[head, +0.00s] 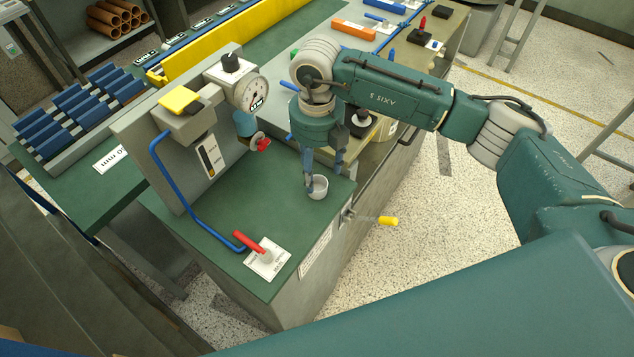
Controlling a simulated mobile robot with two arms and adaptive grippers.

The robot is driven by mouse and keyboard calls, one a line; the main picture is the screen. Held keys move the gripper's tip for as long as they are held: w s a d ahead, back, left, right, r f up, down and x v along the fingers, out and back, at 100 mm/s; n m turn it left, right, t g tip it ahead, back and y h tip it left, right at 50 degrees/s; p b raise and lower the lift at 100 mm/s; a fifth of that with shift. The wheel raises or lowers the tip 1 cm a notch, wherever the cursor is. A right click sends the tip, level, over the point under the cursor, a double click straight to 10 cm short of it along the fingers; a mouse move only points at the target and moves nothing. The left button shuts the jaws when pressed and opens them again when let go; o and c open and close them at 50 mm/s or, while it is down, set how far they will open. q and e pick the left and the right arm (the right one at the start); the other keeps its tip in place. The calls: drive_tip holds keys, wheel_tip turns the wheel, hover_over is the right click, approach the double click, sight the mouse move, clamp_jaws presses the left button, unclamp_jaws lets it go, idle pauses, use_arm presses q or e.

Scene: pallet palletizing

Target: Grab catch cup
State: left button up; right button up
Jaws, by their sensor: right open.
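A small light grey cup (317,189) stands on the green bench top, near its right edge. My right gripper (316,180) points down at the cup, with its fingers at the cup's rim. The fingers are open; I cannot tell whether they touch the cup. Part of the cup's left side is hidden behind a finger. My left gripper is not in view.
A grey panel with a gauge (253,94), a blue pipe (190,200) and a red valve knob (262,143) stands left of the cup. A red-handled lever (248,243) is at the front. A yellow-tipped handle (387,221) juts out from the bench's right side.

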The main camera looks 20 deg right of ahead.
sight(317, 183)
drive_tip(key=shift+f, duration=0.4)
wheel_tip(317, 183, down, 5)
drive_tip(key=p, duration=0.3)
drive_tip(key=shift+s, duration=0.1)
drive_tip(key=shift+f, duration=0.2)
drive_tip(key=c, duration=1.2)
